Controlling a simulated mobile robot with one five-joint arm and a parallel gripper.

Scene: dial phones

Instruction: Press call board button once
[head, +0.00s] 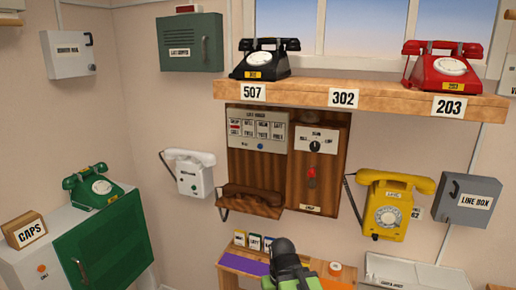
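The call board (257,131) is a light grey panel at the upper left of a dark wooden wall board. It carries rows of small labelled windows, one showing red at the left. A small round blue button (260,146) sits at its lower edge. My gripper (283,244), dark grey with green parts behind it, is at the bottom centre, well below the call board in the picture and apart from it. Its fingertips cannot be made out, so its opening is unclear.
A shelf (385,97) with black and red phones juts out above. A white wall phone (190,173) hangs left.

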